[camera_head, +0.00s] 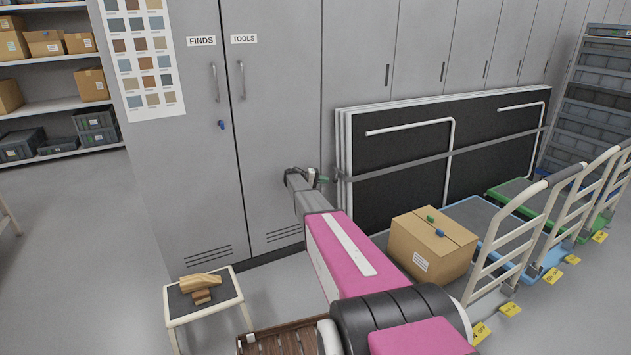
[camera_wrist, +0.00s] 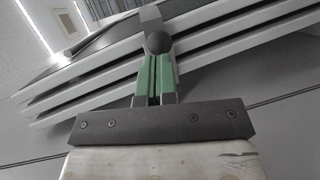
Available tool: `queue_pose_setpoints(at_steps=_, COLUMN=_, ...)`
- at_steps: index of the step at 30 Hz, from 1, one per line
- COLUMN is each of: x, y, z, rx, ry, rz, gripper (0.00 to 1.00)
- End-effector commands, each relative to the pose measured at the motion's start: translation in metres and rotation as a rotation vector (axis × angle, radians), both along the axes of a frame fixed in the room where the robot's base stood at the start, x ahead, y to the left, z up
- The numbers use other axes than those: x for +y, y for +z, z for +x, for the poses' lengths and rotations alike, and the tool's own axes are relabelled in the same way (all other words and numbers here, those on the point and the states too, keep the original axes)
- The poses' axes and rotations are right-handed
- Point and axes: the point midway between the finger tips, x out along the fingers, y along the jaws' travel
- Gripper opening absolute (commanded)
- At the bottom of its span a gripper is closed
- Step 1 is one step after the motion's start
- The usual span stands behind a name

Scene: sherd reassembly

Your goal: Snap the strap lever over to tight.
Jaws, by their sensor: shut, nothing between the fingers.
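A grey strap (camera_head: 400,166) runs across the stack of black, white-edged folded panels (camera_head: 400,190) leaning on the lockers. My gripper (camera_head: 323,179) is at the left end of the stack, near where the strap wraps round its edge. In the wrist view its green fingers (camera_wrist: 157,72) are shut together with nothing between them. A dark round knob (camera_wrist: 158,42), likely the end of the strap lever, shows right at the fingertips; I cannot tell whether they touch. A small grey block (camera_wrist: 150,13) lies just beyond it. The lever's position is not clear in the head view.
A cardboard box (camera_head: 432,245) sits on a trolley right of my arm, with more trolleys (camera_head: 540,225) beyond. A small stool (camera_head: 203,305) holding wooden-looking pieces stands at the left. Grey lockers (camera_head: 270,130) stand close behind my gripper.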

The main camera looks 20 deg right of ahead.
Motion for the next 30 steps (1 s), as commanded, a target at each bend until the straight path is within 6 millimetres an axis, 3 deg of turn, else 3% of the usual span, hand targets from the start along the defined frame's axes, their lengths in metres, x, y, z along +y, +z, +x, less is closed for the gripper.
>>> queue_pose_setpoints(at_steps=6, x=-0.016, y=-0.003, z=-0.002, rx=0.0, ry=-0.001, rz=-0.001, gripper=0.0)
queue_pose_setpoints(at_steps=20, x=-0.018, y=-0.004, z=-0.003, rx=0.001, ry=0.005, rz=0.0, gripper=0.0)
queue_pose_setpoints(at_steps=30, x=-0.027, y=-0.003, z=-0.017, rx=0.002, ry=0.14, rz=-0.001, gripper=0.0)
